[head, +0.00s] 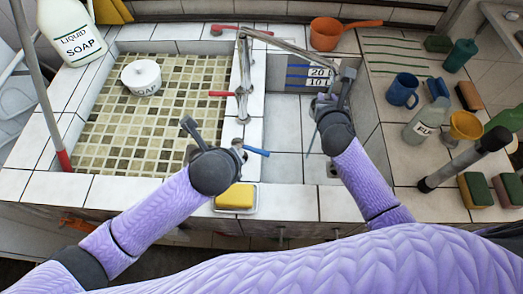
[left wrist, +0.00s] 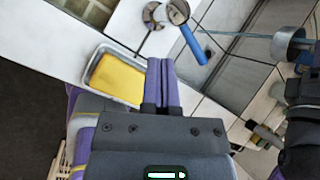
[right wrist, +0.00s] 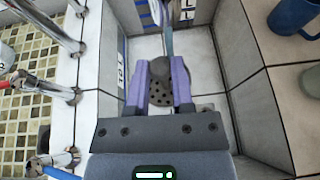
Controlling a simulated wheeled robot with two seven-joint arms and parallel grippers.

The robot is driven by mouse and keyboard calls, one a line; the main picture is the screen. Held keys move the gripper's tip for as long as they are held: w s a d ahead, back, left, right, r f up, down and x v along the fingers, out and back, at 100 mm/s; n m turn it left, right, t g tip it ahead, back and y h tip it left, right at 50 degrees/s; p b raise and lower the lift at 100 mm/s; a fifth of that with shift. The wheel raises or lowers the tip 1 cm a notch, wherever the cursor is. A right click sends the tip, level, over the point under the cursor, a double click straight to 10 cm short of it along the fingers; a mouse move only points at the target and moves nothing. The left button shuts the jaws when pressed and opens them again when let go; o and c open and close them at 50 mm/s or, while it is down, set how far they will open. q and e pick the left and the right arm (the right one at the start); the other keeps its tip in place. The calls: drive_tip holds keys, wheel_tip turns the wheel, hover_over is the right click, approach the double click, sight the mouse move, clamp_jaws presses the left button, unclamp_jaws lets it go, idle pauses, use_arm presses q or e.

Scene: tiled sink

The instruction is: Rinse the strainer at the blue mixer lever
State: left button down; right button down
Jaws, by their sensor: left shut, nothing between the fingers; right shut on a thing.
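My right gripper (right wrist: 160,85) is shut on the grey strainer (right wrist: 160,92), whose perforated cup shows between the fingers, with a thin handle running away beyond it. In the left wrist view the strainer (left wrist: 288,45) looks like a small cup with a long thin rod. In the head view my right gripper (head: 325,103) is over the right basin, below the spout. The blue mixer lever (head: 256,151) is on the tiled divider; it also shows in the left wrist view (left wrist: 195,45). My left gripper (left wrist: 162,85) is shut and empty, near the lever; its fingers are unclear in the head view.
A yellow sponge (head: 236,197) lies in a tray near my left gripper. The spout (head: 290,48) reaches over the right basin. A blue mug (head: 402,90), bottles and an orange cup (head: 466,126) crowd the right counter.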

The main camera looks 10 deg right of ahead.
sight(252, 149)
use_arm(q)
drive_tip(key=s+m+t+h, duration=0.2)
drive_tip(key=s+m+h, duration=0.1)
drive_tip(key=s+m, duration=0.6)
use_arm(e)
drive_tip(key=shift+s, duration=0.1)
use_arm(q)
drive_tip(key=shift+m+h, duration=0.3)
drive_tip(key=shift+m, duration=0.2)
drive_tip(key=x, duration=0.9)
drive_tip(key=shift+w+a+f, duration=0.15)
drive_tip(key=shift+w+f, duration=0.05)
drive_tip(key=shift+f, duration=0.05)
drive_tip(key=w+d, duration=0.2)
drive_tip(key=w, duration=0.1)
drive_tip(key=shift+r, duration=0.1)
drive_tip(key=shift+w+d, duration=0.15)
drive_tip(key=shift+w, duration=0.25)
